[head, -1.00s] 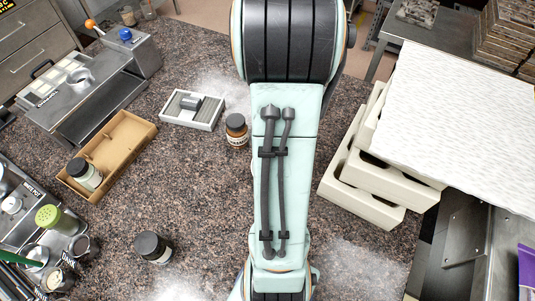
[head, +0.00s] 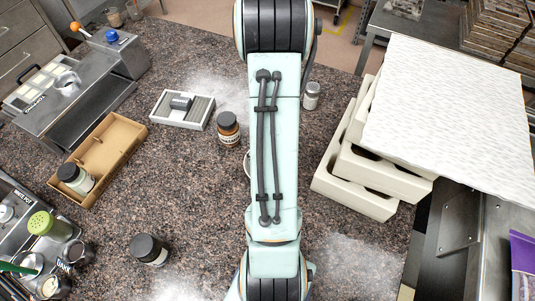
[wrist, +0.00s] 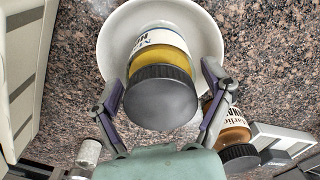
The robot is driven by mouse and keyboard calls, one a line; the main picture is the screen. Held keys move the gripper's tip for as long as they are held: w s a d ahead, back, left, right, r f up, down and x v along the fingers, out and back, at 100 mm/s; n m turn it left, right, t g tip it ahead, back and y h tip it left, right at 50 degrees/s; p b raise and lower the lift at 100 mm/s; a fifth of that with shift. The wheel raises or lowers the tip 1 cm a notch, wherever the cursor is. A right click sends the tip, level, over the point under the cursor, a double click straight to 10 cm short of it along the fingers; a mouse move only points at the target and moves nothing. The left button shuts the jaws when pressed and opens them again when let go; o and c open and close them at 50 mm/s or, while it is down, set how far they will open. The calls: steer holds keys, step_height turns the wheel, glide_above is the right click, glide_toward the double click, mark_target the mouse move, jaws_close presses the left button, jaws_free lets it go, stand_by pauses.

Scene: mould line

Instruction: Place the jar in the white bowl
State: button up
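In the wrist view a jar (wrist: 165,72) with a black lid, yellow contents and a white label shows lid toward the camera, within the outline of the white bowl (wrist: 113,45). Its base is hidden, so I cannot tell whether it touches the bowl. My gripper (wrist: 163,75) has a finger on each side of the jar, with a visible gap on the right; the fingers look spread. In the head view only a sliver of the bowl (head: 247,164) shows beside my arm; the jar and gripper are hidden there.
A brown-orange jar with a black lid (head: 228,128) stands close to the bowl. A small shaker (head: 312,95) is right of my arm. Pale stacked moulds (head: 362,185) stand right, a cardboard tray (head: 112,165) left, another dark-lidded jar (head: 148,250) front left.

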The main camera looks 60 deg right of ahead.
stand_by(0.3)
step_height(320, 180, up, 12)
steer(key=shift+r, duration=0.2)
steer(key=w+a+r+n, duration=0.2)
steer(key=w+a, duration=0.1)
steer(key=a, duration=0.4)
steer(key=w+a+r+n, duration=0.2)
steer(key=w+a+r, duration=0.1)
steer(key=a, duration=0.4)
steer(key=s+a+n, duration=0.3)
steer(key=a, duration=0.4)
steer(key=s+a+r+n, duration=0.1)
steer(key=s+a+n, duration=0.2)
steer(key=a, duration=0.4)
steer(key=shift+s+a+r+y, duration=0.25)
steer(key=shift+s+a+y, duration=0.15)
steer(key=shift+s, duration=0.15)
